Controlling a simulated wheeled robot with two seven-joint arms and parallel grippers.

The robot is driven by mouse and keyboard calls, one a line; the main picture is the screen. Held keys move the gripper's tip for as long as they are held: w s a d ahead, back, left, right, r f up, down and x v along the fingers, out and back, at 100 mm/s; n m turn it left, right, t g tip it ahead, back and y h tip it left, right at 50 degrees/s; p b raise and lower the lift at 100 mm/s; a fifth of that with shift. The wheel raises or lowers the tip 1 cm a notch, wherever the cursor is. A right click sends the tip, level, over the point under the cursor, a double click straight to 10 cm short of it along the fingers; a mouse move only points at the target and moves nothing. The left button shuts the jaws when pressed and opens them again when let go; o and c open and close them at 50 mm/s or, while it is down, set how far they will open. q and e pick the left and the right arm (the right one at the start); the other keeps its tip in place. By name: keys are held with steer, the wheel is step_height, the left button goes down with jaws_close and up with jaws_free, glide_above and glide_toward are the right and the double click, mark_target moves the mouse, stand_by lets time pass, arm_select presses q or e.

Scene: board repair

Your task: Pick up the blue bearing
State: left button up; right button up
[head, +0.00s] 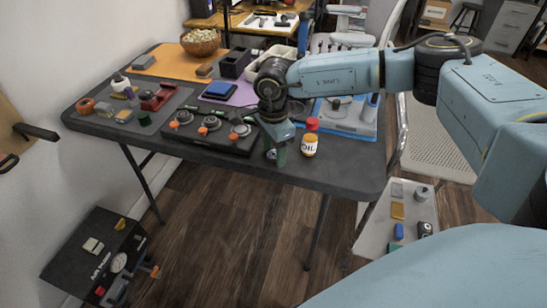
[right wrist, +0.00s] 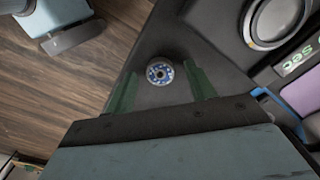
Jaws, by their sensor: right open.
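My right gripper (head: 279,157) points down over that spot. In the right wrist view its green fingers (right wrist: 161,70) are open, one on each side of the bearing with gaps between. The bearing is not held. My left gripper is not in view.
An oil bottle (head: 309,144) with a red cap stands just right of the gripper. The table's front edge (head: 330,190) is close.

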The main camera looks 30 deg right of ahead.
steer(key=c, duration=1)
steer(key=shift+c, duration=0.2)
